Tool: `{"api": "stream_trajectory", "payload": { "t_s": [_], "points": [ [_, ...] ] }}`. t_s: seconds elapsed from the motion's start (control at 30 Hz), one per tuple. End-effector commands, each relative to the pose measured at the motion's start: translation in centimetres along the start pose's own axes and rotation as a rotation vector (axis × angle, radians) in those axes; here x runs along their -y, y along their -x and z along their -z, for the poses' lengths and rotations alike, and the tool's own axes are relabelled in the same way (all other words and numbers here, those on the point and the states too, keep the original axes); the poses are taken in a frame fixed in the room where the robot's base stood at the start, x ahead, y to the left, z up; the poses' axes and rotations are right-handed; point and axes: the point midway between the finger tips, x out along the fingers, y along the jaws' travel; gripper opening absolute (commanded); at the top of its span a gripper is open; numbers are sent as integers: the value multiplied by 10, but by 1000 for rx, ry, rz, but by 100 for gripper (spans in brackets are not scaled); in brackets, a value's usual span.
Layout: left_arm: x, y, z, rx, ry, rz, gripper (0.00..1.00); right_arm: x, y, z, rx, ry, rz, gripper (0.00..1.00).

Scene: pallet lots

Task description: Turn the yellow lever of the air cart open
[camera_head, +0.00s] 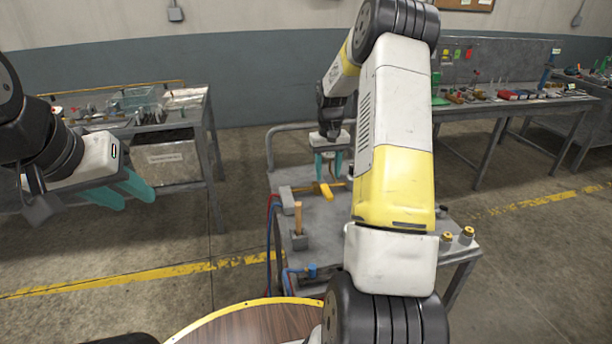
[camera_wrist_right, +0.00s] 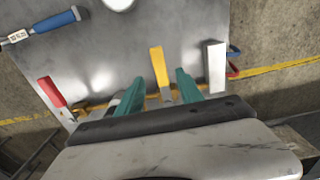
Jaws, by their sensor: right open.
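The air cart (camera_head: 330,225) is a grey metal cart in the middle of the head view. Its yellow lever (camera_head: 323,190) lies on the cart top; it also shows in the right wrist view (camera_wrist_right: 160,66), pointing away from the gripper. My right gripper (camera_head: 328,168) is open, with its teal fingers over the lever's base end. In the right wrist view the lever stands between the two fingertips (camera_wrist_right: 158,88), with a gap on each side; whether a finger touches it is unclear. My left gripper (camera_head: 122,192) is open and empty, left of the cart.
On the cart, a red lever (camera_wrist_right: 52,92), a blue-handled part (camera_wrist_right: 52,20) and a grey block (camera_wrist_right: 216,66) surround the yellow lever. A wooden-handled part (camera_head: 298,218) stands nearer. Workbenches (camera_head: 195,105) stand behind. Floor between cart and left bench is clear.

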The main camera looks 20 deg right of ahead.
Motion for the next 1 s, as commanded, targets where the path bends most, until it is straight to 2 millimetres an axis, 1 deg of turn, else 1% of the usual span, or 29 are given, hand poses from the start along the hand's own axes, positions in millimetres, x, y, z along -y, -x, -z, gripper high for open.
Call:
{"api": "stream_trajectory", "payload": {
  "t_s": [0.03,0.1,0.2,0.33,0.5,0.73,0.77,0.9,0.97,1.0],
  "points": [
    [0,0,0,0,0,0,36,0,-9,-1,4,0,1,44],
    [0,0,0,0,0,0,36,0,-21,-1,4,1,0,44],
    [0,0,0,0,0,0,36,0,-37,-1,3,1,1,44],
    [0,0,0,0,0,0,36,0,-53,-1,1,1,1,44],
    [0,0,0,0,0,0,36,0,-63,-1,1,1,0,44],
    [0,0,0,0,0,0,36,0,-63,-1,0,1,0,44],
    [0,0,0,0,0,0,36,0,-63,-1,0,1,0,40],
    [0,0,0,0,0,0,36,0,-63,-1,0,1,0,12],
    [0,0,0,0,0,0,36,0,-63,-1,0,1,0,0],
    [0,0,0,0,0,0,36,0,-63,-1,0,1,0,0]
  ]
}}
